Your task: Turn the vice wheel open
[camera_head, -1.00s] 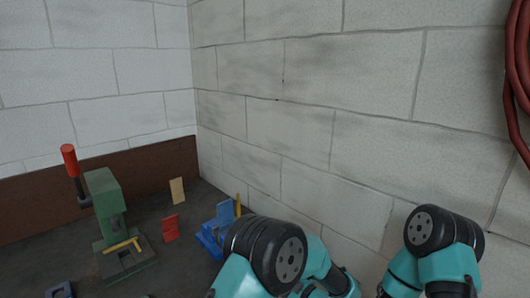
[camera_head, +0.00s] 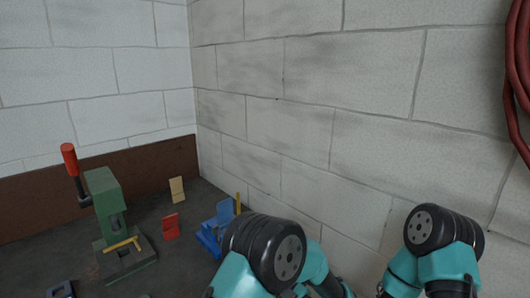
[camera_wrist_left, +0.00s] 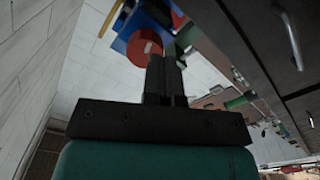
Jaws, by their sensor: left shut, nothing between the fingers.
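The blue vice (camera_head: 208,239) stands on the bench by the right wall in the head view, partly hidden behind my left arm. In the left wrist view its blue body (camera_wrist_left: 122,42) is at the top, with a round red wheel (camera_wrist_left: 139,54) with a light mark in front of it. My left gripper (camera_wrist_left: 166,62) is shut and empty. Its fingertips overlap the wheel's right edge in the picture; I cannot tell if they touch it. The gripper is hidden in the head view. My right gripper is out of view.
A green press (camera_head: 105,195) with a red-tipped lever stands at the left on the dark bench. A small red piece (camera_head: 171,227) and a tan piece (camera_head: 177,190) stand between press and vice. A block wall closes off the right. A red hose (camera_head: 515,80) hangs there.

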